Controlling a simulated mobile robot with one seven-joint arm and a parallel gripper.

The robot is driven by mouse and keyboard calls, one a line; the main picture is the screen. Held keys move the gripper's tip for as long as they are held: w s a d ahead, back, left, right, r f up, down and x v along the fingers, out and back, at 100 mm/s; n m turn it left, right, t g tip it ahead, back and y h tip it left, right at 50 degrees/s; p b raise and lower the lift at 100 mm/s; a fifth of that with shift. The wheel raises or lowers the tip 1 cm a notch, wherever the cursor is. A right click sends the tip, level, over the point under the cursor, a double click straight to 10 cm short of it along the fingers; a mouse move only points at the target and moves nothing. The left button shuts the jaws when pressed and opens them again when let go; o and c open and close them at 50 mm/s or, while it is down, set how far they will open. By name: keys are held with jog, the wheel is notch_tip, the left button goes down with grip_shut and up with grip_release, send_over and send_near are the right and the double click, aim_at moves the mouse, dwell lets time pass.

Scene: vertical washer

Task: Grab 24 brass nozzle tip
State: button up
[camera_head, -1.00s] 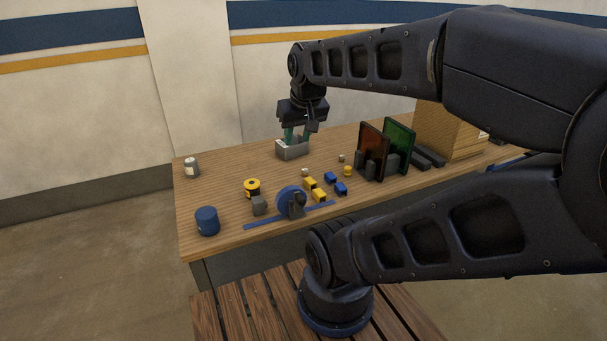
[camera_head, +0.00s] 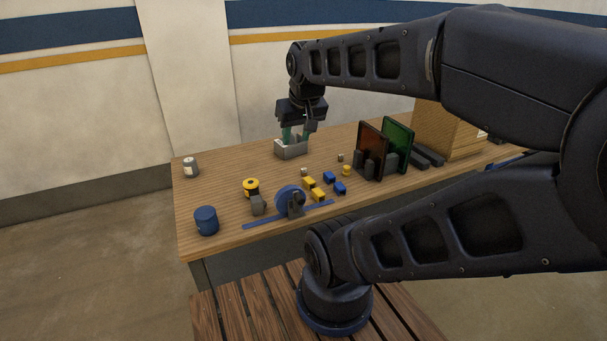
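My gripper (camera_head: 295,134) points down at the back of the wooden table, with its green fingers reaching into a small grey open-topped box (camera_head: 291,151). The fingers look spread apart, but their tips are hidden by the box's front wall. I cannot make out a brass nozzle tip. The inside of the box is hidden too. Two small pale pieces lie on the table, one in the middle (camera_head: 304,172) and one farther right (camera_head: 340,157); they are too small to identify.
Yellow and blue blocks (camera_head: 318,195), a blue disc on a stand (camera_head: 288,201), a yellow-black spool (camera_head: 251,187) and a blue cylinder (camera_head: 206,220) stand in front. Red (camera_head: 371,147) and green (camera_head: 398,140) panels and a wooden box (camera_head: 446,130) stand right. The table's back left is mostly clear.

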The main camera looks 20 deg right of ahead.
jog(key=shift+w, duration=0.1)
jog(key=n+g+h, duration=0.4)
jog(key=n+g, duration=0.1)
jog(key=n, duration=1.2)
send_over(304, 169)
jog(key=a, duration=0.2)
notch_tip(304, 169, down, 33)
jog(key=shift+w+r, duration=0.1)
jog(key=shift+r, duration=0.1)
jog(key=shift+h, duration=0.3)
jog(key=shift+a+x, duration=0.2)
jog(key=shift+x, duration=1.1)
jog(key=shift+a+x, duration=0.2)
jog(key=shift+x, duration=1.15)
jog(key=shift+f, duration=0.1)
grip_shut()
